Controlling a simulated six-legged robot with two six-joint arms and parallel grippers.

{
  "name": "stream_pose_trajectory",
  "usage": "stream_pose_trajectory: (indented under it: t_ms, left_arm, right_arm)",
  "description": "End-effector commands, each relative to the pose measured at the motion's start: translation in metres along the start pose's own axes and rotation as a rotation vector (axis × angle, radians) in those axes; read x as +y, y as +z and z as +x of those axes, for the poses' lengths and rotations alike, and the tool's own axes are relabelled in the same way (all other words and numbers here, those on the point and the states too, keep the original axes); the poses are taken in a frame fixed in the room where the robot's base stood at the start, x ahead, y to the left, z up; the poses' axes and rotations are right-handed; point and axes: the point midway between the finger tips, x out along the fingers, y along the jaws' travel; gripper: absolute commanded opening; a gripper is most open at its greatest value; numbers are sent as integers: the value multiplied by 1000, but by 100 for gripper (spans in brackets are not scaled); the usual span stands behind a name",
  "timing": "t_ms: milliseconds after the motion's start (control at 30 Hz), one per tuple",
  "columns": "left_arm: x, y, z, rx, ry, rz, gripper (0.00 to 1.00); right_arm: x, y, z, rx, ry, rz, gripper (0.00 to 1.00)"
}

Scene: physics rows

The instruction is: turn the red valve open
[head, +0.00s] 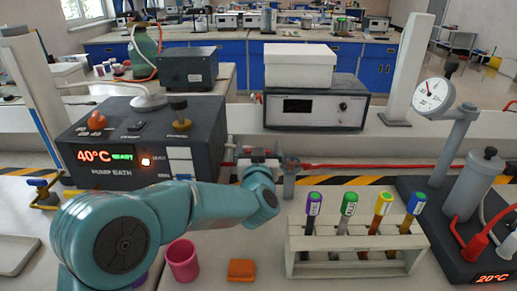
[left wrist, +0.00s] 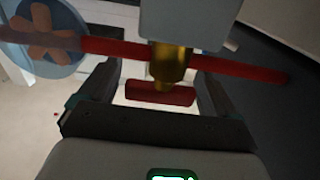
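In the left wrist view, the red valve handle (left wrist: 160,93) is a short red bar below a brass stem (left wrist: 168,62). It lies crosswise between the two dark fingers of my left gripper (left wrist: 158,80). The fingers are apart, with a narrow gap visible at each end of the bar. I cannot tell how close the bar is in depth. In the head view, my left gripper (head: 262,157) is at the red pipe (head: 345,167) behind the bench, and the valve handle is hidden there. My right gripper is not in view.
A test-tube rack (head: 350,262) with several capped tubes stands right of my left arm. A pink cup (head: 183,261) and an orange block (head: 241,270) are in front. The pump bath (head: 140,140) is left; a gauge (head: 433,95) stands right.

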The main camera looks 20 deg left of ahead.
Motion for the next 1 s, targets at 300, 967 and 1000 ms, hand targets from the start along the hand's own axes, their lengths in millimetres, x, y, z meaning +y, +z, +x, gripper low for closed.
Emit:
stream_pose_trajectory:
  t_ms: [300, 967, 1000]
  left_arm:
    - [1, 0, -19, -1, 3, 1, 92]
    - [0, -1, -159, 1, 2, 0, 92]
    - [0, 0, -161, 1, 2, 0, 92]
  right_arm:
    - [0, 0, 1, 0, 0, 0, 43]
    - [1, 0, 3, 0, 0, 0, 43]
    - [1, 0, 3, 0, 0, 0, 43]
